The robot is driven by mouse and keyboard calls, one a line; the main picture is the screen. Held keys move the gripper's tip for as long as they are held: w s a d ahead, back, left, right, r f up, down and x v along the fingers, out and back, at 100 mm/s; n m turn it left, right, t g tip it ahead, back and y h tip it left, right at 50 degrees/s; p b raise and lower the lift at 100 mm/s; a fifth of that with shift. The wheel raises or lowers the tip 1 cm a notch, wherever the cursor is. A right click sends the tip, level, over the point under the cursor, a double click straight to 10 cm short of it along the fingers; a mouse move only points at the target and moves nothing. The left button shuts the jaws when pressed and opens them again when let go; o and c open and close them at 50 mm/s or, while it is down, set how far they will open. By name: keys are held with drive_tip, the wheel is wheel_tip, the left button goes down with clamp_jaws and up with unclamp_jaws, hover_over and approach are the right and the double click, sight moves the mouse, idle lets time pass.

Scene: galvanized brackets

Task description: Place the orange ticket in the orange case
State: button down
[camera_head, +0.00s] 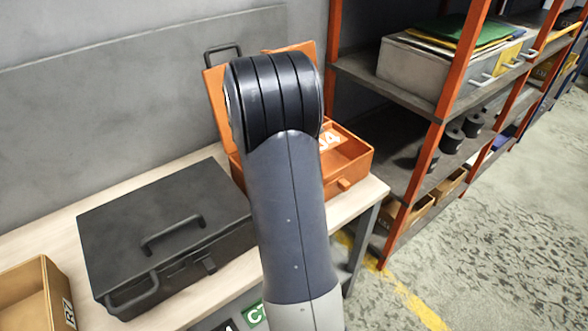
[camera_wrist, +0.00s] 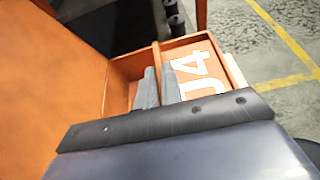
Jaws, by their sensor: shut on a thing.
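The orange case (camera_head: 352,181) stands open on the workbench, its lid (camera_head: 215,100) raised at the back left. The case also shows in the wrist view (camera_wrist: 122,70), lid (camera_wrist: 50,80) at left. An orange panel with white marking like U4, which looks like the orange ticket (camera_wrist: 207,70), appears over the right part of the case; part of it shows in the head view (camera_head: 327,139). My gripper's two grey fingers (camera_wrist: 159,88) are close together over the case, shut at the ticket's left edge. Whether the ticket touches the case floor is unclear. My arm hides the gripper in the head view.
A closed dark grey case (camera_head: 165,225) lies on the bench (camera_head: 60,232) left of the orange case. A tan bin (camera_head: 25,300) is at the front left. An orange-post shelf rack (camera_head: 425,165) stands close on the right. The floor beyond is clear.

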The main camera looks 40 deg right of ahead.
wheel_tip(320, 180, down, 10)
drive_tip(key=shift+w+b, duration=0.1)
drive_tip(key=shift+b, duration=0.25)
drive_tip(key=shift+f+b, duration=0.45)
drive_tip(key=c, duration=2)
unclamp_jaws()
drive_tip(key=o, duration=0.4)
drive_tip(key=shift+r, duration=0.1)
